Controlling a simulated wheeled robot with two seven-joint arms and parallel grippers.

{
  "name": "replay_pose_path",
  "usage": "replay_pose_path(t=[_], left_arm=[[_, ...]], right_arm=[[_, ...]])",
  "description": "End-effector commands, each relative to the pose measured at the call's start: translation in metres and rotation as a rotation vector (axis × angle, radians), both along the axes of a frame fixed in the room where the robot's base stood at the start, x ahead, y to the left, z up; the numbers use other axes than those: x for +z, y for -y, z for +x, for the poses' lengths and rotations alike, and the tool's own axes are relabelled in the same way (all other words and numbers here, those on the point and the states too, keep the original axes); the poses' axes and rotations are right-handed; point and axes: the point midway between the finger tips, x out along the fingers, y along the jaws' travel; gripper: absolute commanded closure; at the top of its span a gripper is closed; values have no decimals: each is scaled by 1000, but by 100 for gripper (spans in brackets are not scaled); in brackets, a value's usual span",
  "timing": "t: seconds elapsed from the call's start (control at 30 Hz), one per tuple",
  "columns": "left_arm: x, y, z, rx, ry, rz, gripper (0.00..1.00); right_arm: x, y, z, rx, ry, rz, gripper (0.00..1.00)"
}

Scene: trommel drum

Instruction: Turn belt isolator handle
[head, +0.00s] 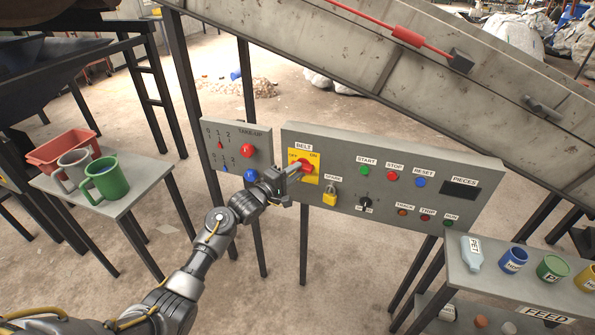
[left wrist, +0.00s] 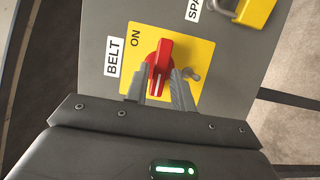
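The belt isolator handle (head: 306,166) is a red knob on a yellow plate (head: 296,177) at the left of the grey control panel. OFF and ON are printed above it. In the left wrist view the handle (left wrist: 159,72) lies across the panel's width, and ON shows by its far end; OFF is hidden. My left gripper (head: 294,171) is at the handle. In the left wrist view its two fingers (left wrist: 160,85) stand on either side of the handle, seemingly touching it. A small grey peg (left wrist: 191,75) sits on the plate beside one finger. My right gripper is out of view.
A yellow padlock (head: 330,196) hangs at SPARE, close to the right. The TAKE-UP panel (head: 228,138) stands left. Start, stop and reset buttons (head: 392,176) are further right. A table with mugs (head: 108,179) is left; a FEED shelf (head: 500,276) is right.

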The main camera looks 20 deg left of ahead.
Motion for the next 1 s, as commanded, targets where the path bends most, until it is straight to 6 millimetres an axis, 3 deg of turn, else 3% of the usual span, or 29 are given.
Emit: replay_pose_path(t=[0.43,0.63,1.0], left_arm=[[0,5,10,0,0,1,75],[0,5,10,0,0,1,100],[3,7,10,-3,2,50,100]], right_arm=[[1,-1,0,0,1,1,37],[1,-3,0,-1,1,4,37],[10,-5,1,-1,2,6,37]])
